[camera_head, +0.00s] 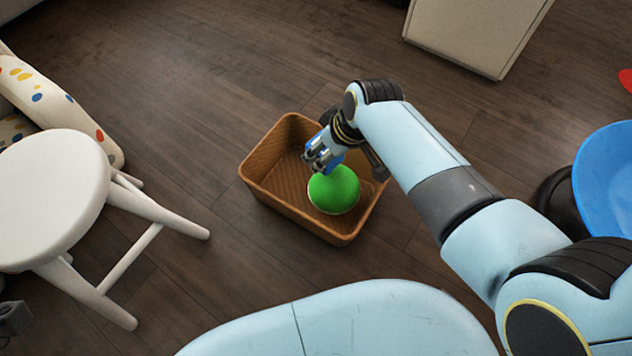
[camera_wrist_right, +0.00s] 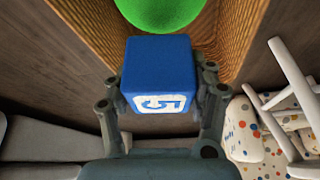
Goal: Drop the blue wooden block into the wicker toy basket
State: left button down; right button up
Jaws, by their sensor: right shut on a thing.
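The wicker toy basket (camera_head: 272,140) stands on the wooden floor in the middle of the head view. The blue wooden block (camera_wrist_right: 158,72), with a white marking on one face, is held in my right gripper (camera_wrist_right: 160,95). In the head view my right gripper (camera_head: 322,157) is over the basket, shut on the block, which is mostly hidden by the fingers. In the right wrist view the basket's woven wall (camera_wrist_right: 238,38) lies beyond the block. A dark part at the lower left edge of the head view may be my left gripper (camera_head: 12,318); its jaws cannot be made out.
A green ball (camera_head: 333,190) lies in the basket beside the block. A white stool (camera_head: 50,195) and a spotted cushion (camera_head: 60,100) stand at the left. A blue round thing (camera_head: 610,180) is at the right and a pale cabinet (camera_head: 470,35) at the back.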

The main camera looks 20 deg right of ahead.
dwell(0.3)
jog(key=o, duration=1.3)
jog(key=v, duration=1.2)
jog(key=shift+d, duration=0.1)
jog(key=shift+s+f, duration=0.15)
